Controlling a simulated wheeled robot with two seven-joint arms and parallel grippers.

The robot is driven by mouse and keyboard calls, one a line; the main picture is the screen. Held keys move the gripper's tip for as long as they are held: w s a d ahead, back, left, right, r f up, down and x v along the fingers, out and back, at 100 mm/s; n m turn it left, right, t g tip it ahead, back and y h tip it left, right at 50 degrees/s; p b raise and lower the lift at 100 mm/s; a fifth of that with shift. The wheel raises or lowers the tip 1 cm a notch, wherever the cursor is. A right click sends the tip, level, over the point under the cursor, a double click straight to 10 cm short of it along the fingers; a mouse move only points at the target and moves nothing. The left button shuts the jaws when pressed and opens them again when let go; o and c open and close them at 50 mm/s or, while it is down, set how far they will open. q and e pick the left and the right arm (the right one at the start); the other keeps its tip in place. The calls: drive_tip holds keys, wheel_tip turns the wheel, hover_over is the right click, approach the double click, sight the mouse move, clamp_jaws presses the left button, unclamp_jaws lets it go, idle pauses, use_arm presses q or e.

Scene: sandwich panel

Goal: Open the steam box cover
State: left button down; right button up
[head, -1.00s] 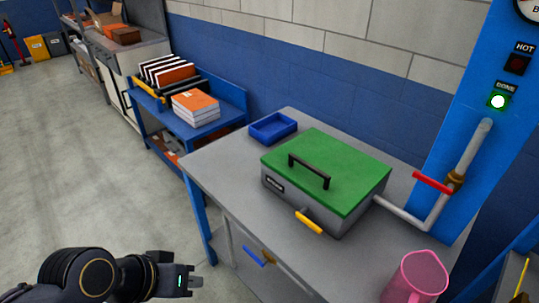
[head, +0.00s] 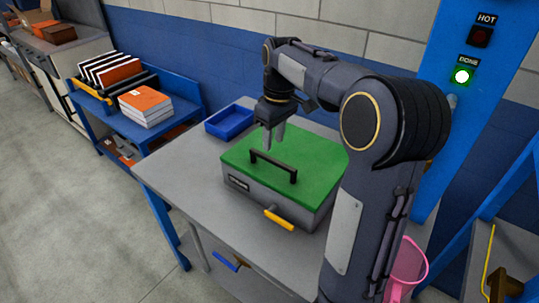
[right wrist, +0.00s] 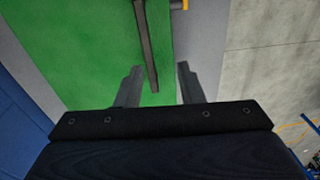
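The steam box (head: 265,200) is a grey box on the table. Its green cover (head: 315,160) lies flat on it, closed. A black bar handle (head: 274,166) stands on the cover. My right gripper (head: 269,147) points down over the cover, just behind the handle, its fingers apart and empty. In the right wrist view the handle (right wrist: 147,40) runs between the lines of the open right fingers (right wrist: 160,67), its near end by the gap. I cannot tell how far the fingertips are above it. My left gripper is not in view.
The grey table (head: 180,180) also bears a blue tray (head: 229,121) behind the box. A yellow lever (head: 279,219) sticks out of the box front. A pink jug (head: 408,265) is partly hidden by my right arm.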

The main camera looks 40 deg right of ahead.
sight(273, 159)
drive_tip(key=shift+w+d+h, duration=0.15)
drive_tip(key=shift+w+d, duration=0.1)
drive_tip(key=shift+w, duration=0.2)
drive_tip(key=shift+w+d+h, duration=0.15)
drive_tip(key=shift+w+d, duration=0.05)
drive_tip(key=shift+w, duration=0.25)
wheel_tip(273, 159, down, 8)
drive_tip(key=shift+d+r+b, duration=0.1)
drive_tip(key=shift+r+b, duration=0.15)
drive_tip(key=shift+b, duration=0.05)
clamp_jaws()
